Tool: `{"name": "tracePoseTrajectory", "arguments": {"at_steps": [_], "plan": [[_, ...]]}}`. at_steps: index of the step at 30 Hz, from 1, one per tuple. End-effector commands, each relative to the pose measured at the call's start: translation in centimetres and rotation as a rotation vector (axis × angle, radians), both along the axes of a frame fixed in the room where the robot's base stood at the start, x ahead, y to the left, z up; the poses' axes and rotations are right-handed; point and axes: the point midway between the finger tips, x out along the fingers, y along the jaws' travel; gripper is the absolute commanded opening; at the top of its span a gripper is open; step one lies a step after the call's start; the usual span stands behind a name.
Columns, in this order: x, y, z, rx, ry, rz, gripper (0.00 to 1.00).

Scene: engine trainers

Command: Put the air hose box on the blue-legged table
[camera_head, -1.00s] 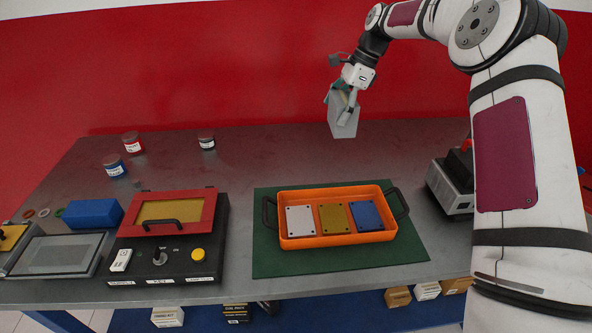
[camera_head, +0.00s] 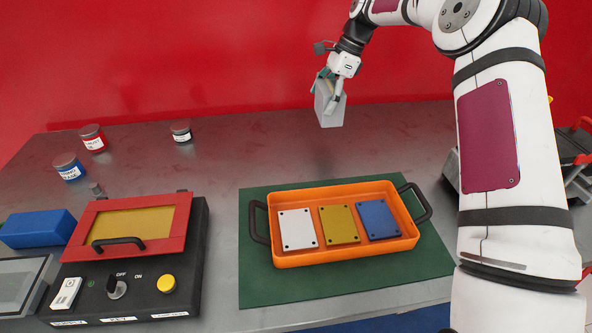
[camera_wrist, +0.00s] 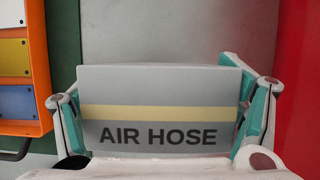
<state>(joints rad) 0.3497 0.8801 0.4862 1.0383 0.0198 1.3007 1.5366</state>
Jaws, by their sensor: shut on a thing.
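The air hose box (camera_head: 329,103) is a grey box held in the air above the back part of the metal table (camera_head: 225,150). In the wrist view the box (camera_wrist: 160,112) fills the middle, with a yellow stripe and the words AIR HOSE. My gripper (camera_head: 331,84) is shut on it, with teal finger pads (camera_wrist: 250,105) at its sides. The box hangs clear of the tabletop, slightly tilted in the head view. The table's legs are out of view now, so their colour cannot be told from this moment.
An orange tray (camera_head: 290,258) with white, yellow and blue plates lies on a green mat (camera_head: 262,290). A black control box with a red-framed lid (camera_head: 130,225), a blue block (camera_head: 38,229) and several jars (camera_head: 92,138) stand to the left. The back middle is bare.

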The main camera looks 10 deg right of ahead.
Motion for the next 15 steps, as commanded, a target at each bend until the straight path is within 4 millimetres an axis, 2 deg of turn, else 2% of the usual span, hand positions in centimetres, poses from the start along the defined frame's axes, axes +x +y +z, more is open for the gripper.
{"name": "tracePoseTrajectory", "arguments": {"at_steps": [9, 15], "plan": [[0.0, 0.0, -5.0, 0.001, 0.001, -0.001, 0.44], [0.0, 0.0, -6.4, 0.001, 0.001, -0.001, 0.44]]}}
